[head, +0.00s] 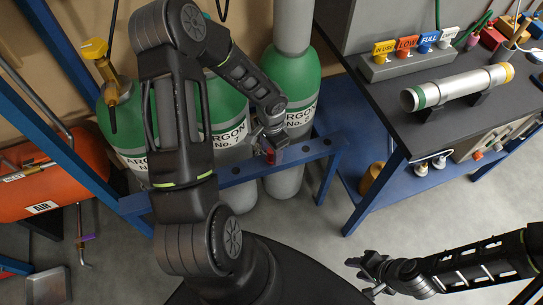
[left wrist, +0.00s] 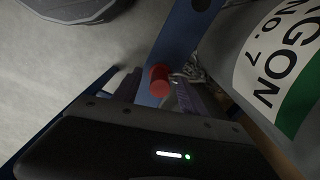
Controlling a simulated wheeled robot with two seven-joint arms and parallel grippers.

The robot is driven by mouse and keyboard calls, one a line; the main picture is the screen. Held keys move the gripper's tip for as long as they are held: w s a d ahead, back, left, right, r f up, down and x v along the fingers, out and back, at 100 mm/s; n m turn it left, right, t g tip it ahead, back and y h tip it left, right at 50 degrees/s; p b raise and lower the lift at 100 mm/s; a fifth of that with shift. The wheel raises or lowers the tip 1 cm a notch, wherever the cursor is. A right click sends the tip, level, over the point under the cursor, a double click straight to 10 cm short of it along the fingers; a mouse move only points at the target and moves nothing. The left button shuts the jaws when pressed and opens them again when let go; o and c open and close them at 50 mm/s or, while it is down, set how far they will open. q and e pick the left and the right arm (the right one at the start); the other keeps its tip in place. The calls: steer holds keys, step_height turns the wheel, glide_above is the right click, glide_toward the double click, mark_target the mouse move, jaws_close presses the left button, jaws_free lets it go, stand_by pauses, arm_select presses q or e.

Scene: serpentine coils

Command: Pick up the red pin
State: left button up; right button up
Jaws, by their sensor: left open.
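The red pin (head: 270,157) is a small red cylinder at the blue rail (head: 240,172) in front of the argon cylinders. In the left wrist view its round red end (left wrist: 159,80) stands out against the blue rail (left wrist: 180,35). My left gripper (head: 269,146) is open right at the pin and partly covers it in the head view. I cannot tell whether its fingers touch the pin. My right gripper (head: 362,276) is low at the right above the floor, away from the pin; its jaw opening is unclear.
Green and grey argon cylinders (head: 292,85) stand close behind the rail. A workbench (head: 455,120) with coloured tags and a metal tube (head: 455,88) is at the right. An orange air tank (head: 50,185) lies at the left.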

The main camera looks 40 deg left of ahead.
arm_select(q)
steer(key=shift+f, duration=0.4)
jaws_close()
stand_by(0.6)
